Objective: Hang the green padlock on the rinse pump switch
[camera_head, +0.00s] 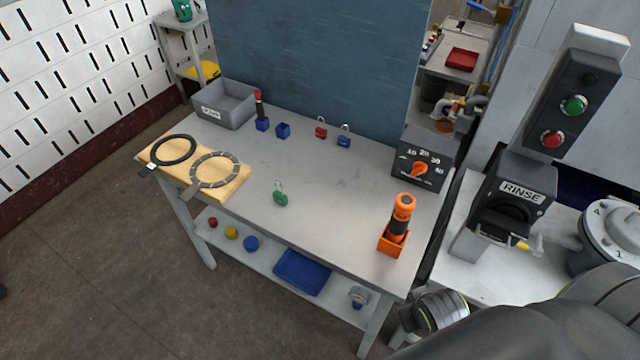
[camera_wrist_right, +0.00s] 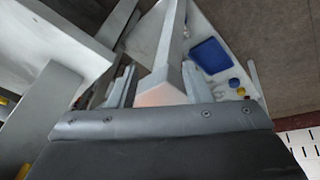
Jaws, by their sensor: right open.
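The green padlock (camera_head: 280,197) lies on the grey workbench near its front middle, its shackle pointing to the back. The rinse pump switch is a dark box with a "RINSE" label (camera_head: 521,192) at the right, with a black round part below the label and a yellow tip (camera_head: 522,244) low on it. My right gripper (camera_wrist_right: 150,92) is open, with nothing seen between its fingers; the workbench's corner and leg show beyond it. My right arm shows at the lower right of the head view, away from the padlock. My left gripper is out of view.
A red padlock (camera_head: 321,131) and a blue padlock (camera_head: 344,138) stand at the back of the bench. An orange tool in a holder (camera_head: 396,235), a timer box (camera_head: 424,165), a grey bin (camera_head: 226,104) and a wooden board (camera_head: 232,186) flank clear bench top.

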